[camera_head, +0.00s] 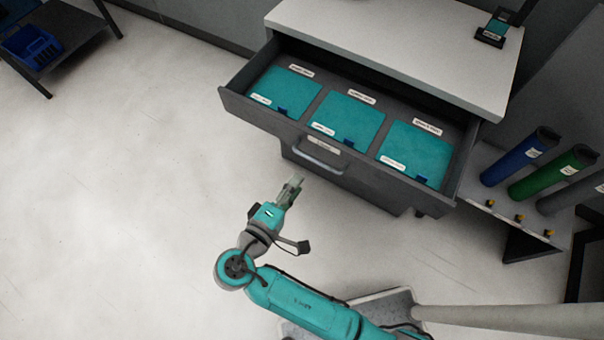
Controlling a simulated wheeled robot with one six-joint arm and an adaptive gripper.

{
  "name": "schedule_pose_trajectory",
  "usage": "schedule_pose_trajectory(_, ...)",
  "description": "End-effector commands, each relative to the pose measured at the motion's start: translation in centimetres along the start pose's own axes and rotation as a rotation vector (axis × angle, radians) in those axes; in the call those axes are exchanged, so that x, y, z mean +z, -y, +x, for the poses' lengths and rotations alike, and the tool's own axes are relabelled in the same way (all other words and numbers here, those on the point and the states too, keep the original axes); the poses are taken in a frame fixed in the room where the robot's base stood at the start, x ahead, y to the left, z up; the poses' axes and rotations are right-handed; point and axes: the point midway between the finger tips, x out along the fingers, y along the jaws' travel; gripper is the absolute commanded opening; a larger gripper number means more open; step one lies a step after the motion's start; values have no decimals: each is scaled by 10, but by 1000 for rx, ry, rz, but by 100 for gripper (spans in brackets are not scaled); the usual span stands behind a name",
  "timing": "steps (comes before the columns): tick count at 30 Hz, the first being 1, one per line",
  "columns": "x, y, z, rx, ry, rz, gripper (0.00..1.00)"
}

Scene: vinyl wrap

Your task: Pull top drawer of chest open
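The chest (410,38) has a pale top and a dark grey body. Its top drawer (260,112) stands pulled out toward my arm and shows its inside, with three teal pieces bearing white labels in it. A silver handle (320,160) is on the drawer's front below a small label. My gripper (293,185) is in front of the drawer, a little below and left of the handle in the picture, and appears apart from it. Its fingers are small and close together in this view, so I cannot tell whether they are open or shut.
A rack with a blue roll (519,157), a green roll (551,172) and a grey roll (575,194) stands right of the chest. A dark table (75,35) with a blue basket (30,47) is at upper left. The floor at left is clear.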

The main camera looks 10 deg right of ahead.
Motion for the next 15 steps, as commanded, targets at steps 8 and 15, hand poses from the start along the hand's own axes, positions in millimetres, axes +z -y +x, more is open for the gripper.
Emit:
schedule_pose_trajectory(8, 0, 0, -16, 0, -1, 0, 37)
schedule_pose_trajectory(15, 0, 0, -16, 0, 0, 0, 37)
